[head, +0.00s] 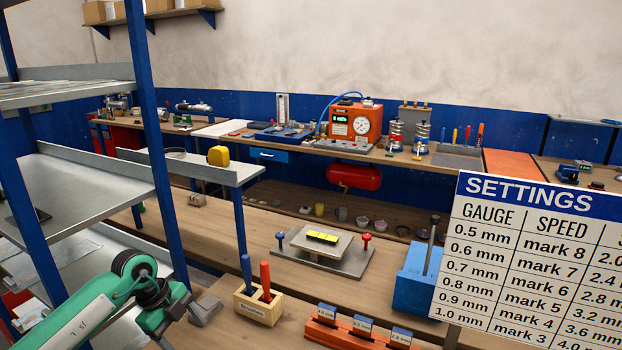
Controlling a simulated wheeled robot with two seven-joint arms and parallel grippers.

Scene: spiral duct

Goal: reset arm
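My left arm (100,306), green with dark joints, comes in from the lower left. A grey part at its end, which looks like my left gripper (205,309), is just left of a wooden holder (258,308). The fingers cannot be made out, so I cannot tell whether it is open or shut or holds anything. My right arm and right gripper are not in view.
A blue-posted shelf rack (157,150) stands close beside my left arm. The holder carries a blue and a red handle. A metal plate fixture (320,252), a blue block (415,280) and a large SETTINGS sign (530,255) stand to the right. Bare bench (215,235) lies behind.

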